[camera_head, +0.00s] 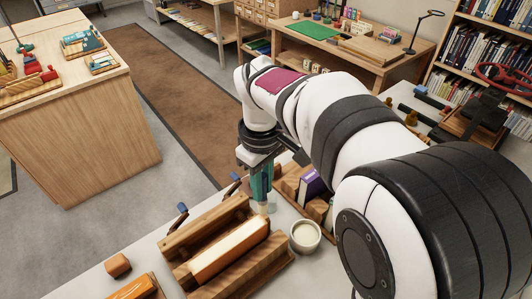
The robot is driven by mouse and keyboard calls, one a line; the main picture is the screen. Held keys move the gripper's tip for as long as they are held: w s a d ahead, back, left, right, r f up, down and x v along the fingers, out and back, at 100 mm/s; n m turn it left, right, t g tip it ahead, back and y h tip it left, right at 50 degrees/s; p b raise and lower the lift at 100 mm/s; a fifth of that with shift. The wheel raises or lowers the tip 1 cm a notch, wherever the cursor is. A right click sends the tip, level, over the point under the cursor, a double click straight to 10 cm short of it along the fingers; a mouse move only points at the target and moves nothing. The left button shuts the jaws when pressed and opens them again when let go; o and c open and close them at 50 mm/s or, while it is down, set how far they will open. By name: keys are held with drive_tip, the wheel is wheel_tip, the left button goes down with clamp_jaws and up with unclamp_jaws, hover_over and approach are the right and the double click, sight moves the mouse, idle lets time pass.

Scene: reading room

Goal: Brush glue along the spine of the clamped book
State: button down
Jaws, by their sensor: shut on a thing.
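The clamped book (230,249) lies in a wooden press (205,222), its pale tan spine facing up and running from lower left to upper right. My gripper (261,184) is above the spine's far right end, pointing down and shut on the brush (262,208). Only the brush's pale lower end shows clearly below the teal part at my gripper. The tip is at or just above the spine's far end; I cannot tell whether it touches. A round white pot (305,235) with a pale, cream-coloured filling stands just right of the press.
A wooden holder with a purple book (312,183) stands close behind the pot, partly hidden by my arm. Blue-tipped handles (182,209) stick up behind the press.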

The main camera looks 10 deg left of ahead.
drive_tip(key=shift+r, duration=2.5)
